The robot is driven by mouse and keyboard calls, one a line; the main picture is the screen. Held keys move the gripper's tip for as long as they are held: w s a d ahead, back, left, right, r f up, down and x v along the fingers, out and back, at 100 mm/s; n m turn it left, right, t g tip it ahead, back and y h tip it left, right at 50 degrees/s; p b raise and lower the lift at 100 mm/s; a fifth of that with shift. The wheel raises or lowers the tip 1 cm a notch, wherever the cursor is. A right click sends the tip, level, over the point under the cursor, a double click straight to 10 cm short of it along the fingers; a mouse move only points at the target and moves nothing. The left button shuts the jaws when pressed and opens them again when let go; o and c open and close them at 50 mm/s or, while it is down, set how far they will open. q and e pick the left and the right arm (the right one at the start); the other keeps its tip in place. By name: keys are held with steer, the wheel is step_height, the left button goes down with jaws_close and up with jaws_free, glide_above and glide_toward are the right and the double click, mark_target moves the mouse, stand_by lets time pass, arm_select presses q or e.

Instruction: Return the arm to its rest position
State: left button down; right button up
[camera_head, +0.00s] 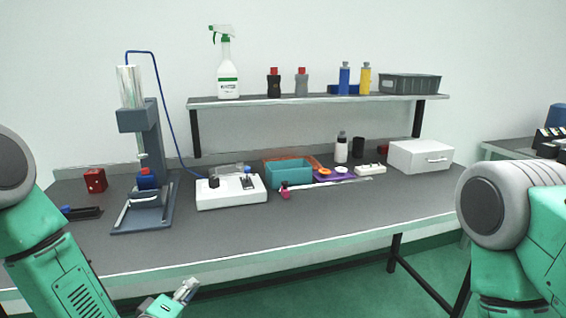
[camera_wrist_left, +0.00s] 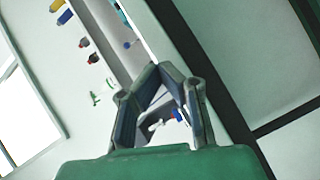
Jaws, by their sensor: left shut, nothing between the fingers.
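My left arm (camera_head: 60,270) comes in at the lower left, green with a grey joint. My left gripper (camera_head: 188,290) is low at the bottom of the head view, in front of the bench's front edge and apart from it. In the left wrist view the fingers (camera_wrist_left: 158,72) are shut, with nothing between them. My right arm (camera_head: 515,225) shows at the right edge; its gripper is out of view.
The grey bench (camera_head: 330,222) carries a blue-grey stand (camera_head: 150,120), a white device (camera_head: 232,193), a teal bin (camera_head: 289,173) and a white box (camera_head: 420,156). A shelf (camera_head: 320,100) above holds several bottles. The green floor (camera_head: 330,290) before the bench looks clear.

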arm_select(q)
steer(key=s+a+f+m+g+y, duration=0.25)
steer(key=s+f+m+g, duration=0.55)
steer(key=s+f, duration=0.85)
steer(key=s+a+m+g+y, duration=0.1)
steer(key=s+a+g, duration=0.2)
steer(key=s, duration=0.6)
steer(key=s+a+f+m+g, duration=0.1)
steer(key=s+a+m+g, duration=0.1)
steer(key=s, duration=0.7)
steer(key=shift+s+a+f+g+y, duration=0.35)
steer(key=shift+a+g, duration=0.1)
steer(key=shift+g, duration=0.65)
steer(key=shift+w, duration=0.15)
